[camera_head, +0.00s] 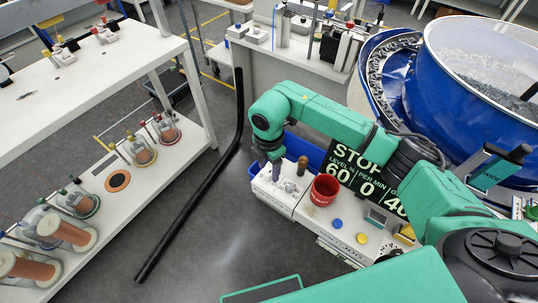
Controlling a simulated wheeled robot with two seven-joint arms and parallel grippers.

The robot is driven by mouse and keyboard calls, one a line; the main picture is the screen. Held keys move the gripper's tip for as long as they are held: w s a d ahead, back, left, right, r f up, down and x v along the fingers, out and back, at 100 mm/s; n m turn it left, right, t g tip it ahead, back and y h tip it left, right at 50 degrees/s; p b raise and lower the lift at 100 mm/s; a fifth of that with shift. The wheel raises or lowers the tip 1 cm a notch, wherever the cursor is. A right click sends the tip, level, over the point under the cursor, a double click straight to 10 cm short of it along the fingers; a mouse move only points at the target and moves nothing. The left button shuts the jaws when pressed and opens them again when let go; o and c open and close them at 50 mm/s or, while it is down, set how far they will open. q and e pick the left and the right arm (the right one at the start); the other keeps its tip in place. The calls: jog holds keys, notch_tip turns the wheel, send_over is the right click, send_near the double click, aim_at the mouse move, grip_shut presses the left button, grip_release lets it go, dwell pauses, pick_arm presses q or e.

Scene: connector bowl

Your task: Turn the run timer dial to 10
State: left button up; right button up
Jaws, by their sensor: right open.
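My right arm, green, reaches in from the lower right and bends down at the left end. Its gripper (276,172) points down over a white box (272,191) on the bench. The jaws are open and look empty; whether they touch the box cannot be told. Small markings show on the box front. The run timer dial cannot be made out for certain, and its setting is not readable. My left gripper is not in view.
A brown-topped upright piece (302,164) and a red cup (324,190) stand close right of the gripper. A black sign (355,178) stands behind. A blue button (337,224) and yellow button (362,238) lie nearer. A blue bowl (480,80) fills the upper right.

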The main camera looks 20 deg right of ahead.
aim_at(269, 172)
notch_tip(269, 172, up, 14)
jog(key=b, duration=0.2)
jog(key=shift+f+b, duration=0.25)
jog(key=shift+b, duration=0.05)
